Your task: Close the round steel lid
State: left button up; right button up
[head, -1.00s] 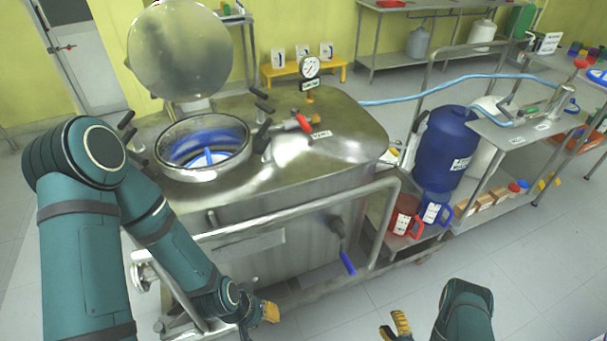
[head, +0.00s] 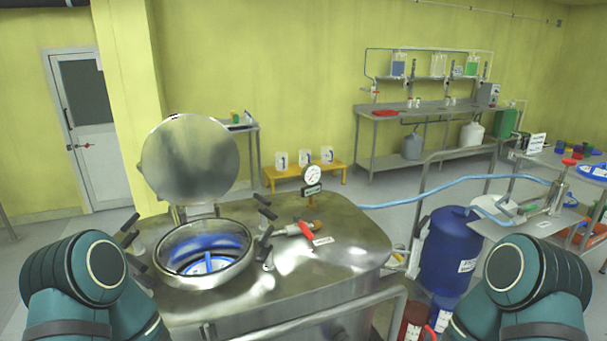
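The round steel lid (head: 190,159) stands raised and tilted back on its hinge, behind the round opening of the steel reactor (head: 335,255). The opening's rim (head: 243,262) is uncovered, and a blue inside with a blue and white part shows within. Several black-handled clamps stand around the rim, swung outward. My two arms show only as teal links at the lower left and lower right. Both grippers are below the picture and not visible.
A gauge (head: 312,175) and a red-handled valve (head: 306,230) rise from the reactor top. A light blue hose (head: 450,188) runs right. A blue drum (head: 449,250) stands right of the reactor. A yellow bench (head: 303,174) with white jugs stands behind.

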aim_at(191, 161)
jog(key=u, duration=0.65)
jog(key=j+u, duration=0.25)
jog(key=u, duration=0.2)
jog(key=j+u, duration=0.4)
jog(key=i+j+u, duration=0.35)
jog(key=j, duration=0.25)
jog(key=i+j+u, duration=0.7)
jog(key=i+j, duration=0.2)
jog(key=i+z, duration=0.4)
jog(key=i, duration=0.15)
jog(key=i+j+z, duration=0.3)
jog(key=i+z, duration=0.15)
jog(key=i+l+z, duration=0.1)
jog(key=i+z, duration=0.4)
jog(key=i, duration=0.15)
jog(key=i+j+z, duration=0.15)
jog(key=i+z, duration=0.3)
jog(key=i, duration=0.15)
jog(key=i+z, duration=0.35)
jog(key=i+j+z, duration=0.15)
jog(key=i+z, duration=0.25)
jog(key=i+j+z, duration=0.15)
jog(key=z, duration=0.2)
jog(key=i+j+z, duration=0.1)
jog(key=z, duration=0.3)
jog(key=i+j+z, duration=0.25)
jog(key=z, duration=0.15)
jog(key=i+j+z, duration=0.2)
jog(key=z, duration=0.2)
